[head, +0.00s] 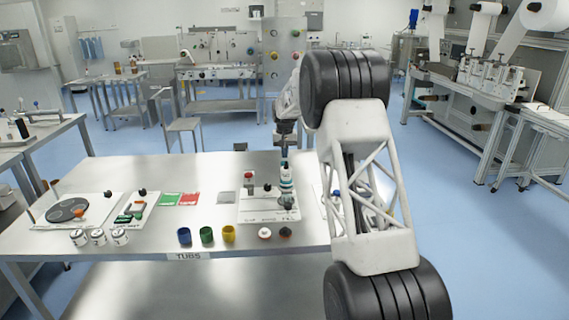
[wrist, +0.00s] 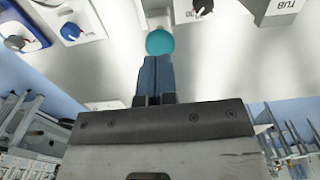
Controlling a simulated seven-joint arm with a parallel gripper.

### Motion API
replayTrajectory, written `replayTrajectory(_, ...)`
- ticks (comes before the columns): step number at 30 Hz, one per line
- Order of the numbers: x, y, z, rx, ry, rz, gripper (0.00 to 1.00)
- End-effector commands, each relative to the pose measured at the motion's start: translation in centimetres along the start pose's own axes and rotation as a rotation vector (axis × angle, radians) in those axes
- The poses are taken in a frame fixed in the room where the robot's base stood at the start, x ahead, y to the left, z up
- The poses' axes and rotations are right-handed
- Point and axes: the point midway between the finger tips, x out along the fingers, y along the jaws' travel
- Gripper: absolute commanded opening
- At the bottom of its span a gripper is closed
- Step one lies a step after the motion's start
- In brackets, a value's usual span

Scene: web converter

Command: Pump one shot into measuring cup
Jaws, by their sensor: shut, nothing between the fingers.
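The pump bottle (head: 286,186) stands upright on a white board on the steel table, white with a dark and teal upper part. In the wrist view a round teal top (wrist: 160,42), probably the pump head, lies right at my fingertips. My gripper (head: 284,150) points down directly above the bottle, and its dark fingers (wrist: 154,66) are together with nothing between them. I cannot tell whether they touch the teal top. I cannot clearly make out a measuring cup; the bottle's base and nozzle area are small or hidden.
The white board (head: 262,216) carries knobs and a rod. Blue (head: 184,236), green (head: 207,236) and yellow (head: 229,234) cups stand along the front edge near a TUBS label. White jars (head: 99,237) stand at left. My arm hides the table's right part. The back left tabletop is clear.

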Motion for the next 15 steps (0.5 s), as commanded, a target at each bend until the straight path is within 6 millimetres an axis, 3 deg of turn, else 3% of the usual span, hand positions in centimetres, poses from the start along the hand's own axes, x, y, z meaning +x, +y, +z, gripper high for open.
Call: replayTrajectory(15,-3.3,0.0,0.0,0.0,0.001,0.0,0.0)
